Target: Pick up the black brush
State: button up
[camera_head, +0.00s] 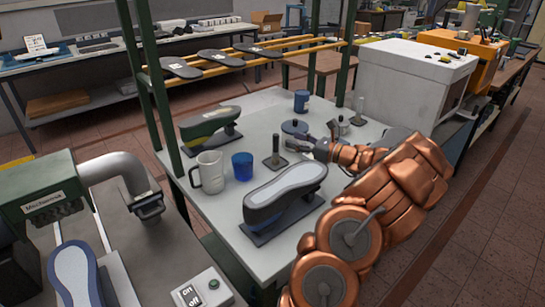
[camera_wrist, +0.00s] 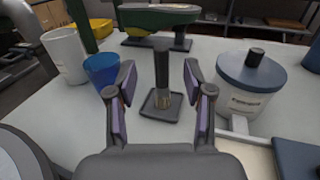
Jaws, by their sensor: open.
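The black brush (camera_head: 275,149) stands upright on a small dark square base on the white table (camera_head: 255,112). In the wrist view the brush (camera_wrist: 161,66) shows ahead, its black handle up and a tan band near its foot. My gripper (camera_head: 303,145) is open and empty, to the right of the brush in the head view. In the wrist view the fingers of my gripper (camera_wrist: 157,85) frame the brush, which appears to stand slightly beyond the fingertips. I see no contact.
A blue cup (camera_wrist: 102,72) and a white mug (camera_head: 208,173) stand left of the brush. A blue-lidded pot (camera_wrist: 250,78) stands close on the right. A grey-topped shoe form (camera_head: 285,188) lies in front, and a green one (camera_head: 210,124) behind.

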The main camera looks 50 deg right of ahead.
aim_at(276, 151)
notch_tip(276, 151, down, 4)
jog(key=b, duration=0.3)
jog(key=shift+w+a+r+p, duration=0.1)
jog(key=shift+w+a+p, duration=0.15)
jog(key=shift+w, duration=1.05)
jog(key=shift+w+a+r+p, duration=0.1)
jog(key=shift+w+a+p, duration=0.1)
jog(key=shift+w, duration=1.1)
jog(key=shift+w+a+r+p, duration=0.1)
jog(key=shift+w+a+p, duration=0.15)
jog(key=shift+w, duration=1.05)
grip_shut()
